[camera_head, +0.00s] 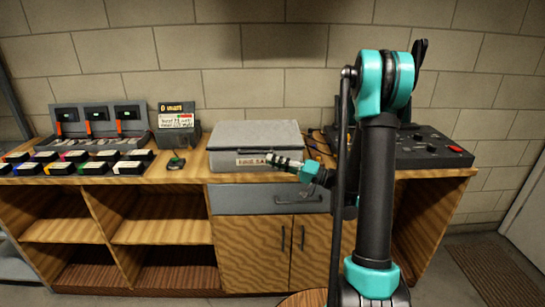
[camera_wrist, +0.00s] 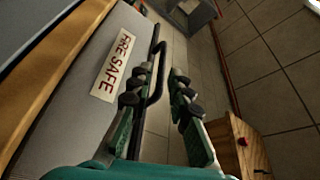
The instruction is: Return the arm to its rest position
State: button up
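My arm (camera_head: 375,190) stands upright at the right of the head view, black with teal joints. My gripper (camera_head: 272,160) is at its lower left end, in front of the grey fire safe (camera_head: 235,135), by the right end of its label. In the wrist view, the two teal fingers of my gripper (camera_wrist: 162,75) are apart, with black pads and nothing clearly held. A black bent bar (camera_wrist: 156,85) shows along and between the fingers. I cannot tell whether they touch it. The safe's FIRE SAFE label (camera_wrist: 113,65) lies to their left.
The safe stands shut on a wooden counter (camera_head: 190,172). Left are a case with three dark slots (camera_head: 97,120), several small boxes (camera_head: 92,168) and a small display (camera_head: 176,113). Right, behind my arm, is a black control console (camera_head: 430,145). A grey drawer (camera_head: 250,200) is below.

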jog(key=s+d+f+m+g+h, duration=0.1)
jog(key=s+d+f+h, duration=0.2)
jog(key=s+f+h, duration=0.4)
jog(key=s+d+f+g+h, duration=0.2)
jog(key=s+f+h, duration=0.35)
jog(key=s, duration=0.35)
jog(key=s+d+f+h, duration=0.1)
jog(key=s+d+h, duration=0.5)
jog(key=d, duration=0.4)
jog(key=shift+s+d+f, duration=0.2)
jog(key=shift+s+d, duration=0.1)
jog(key=shift+s, duration=0.2)
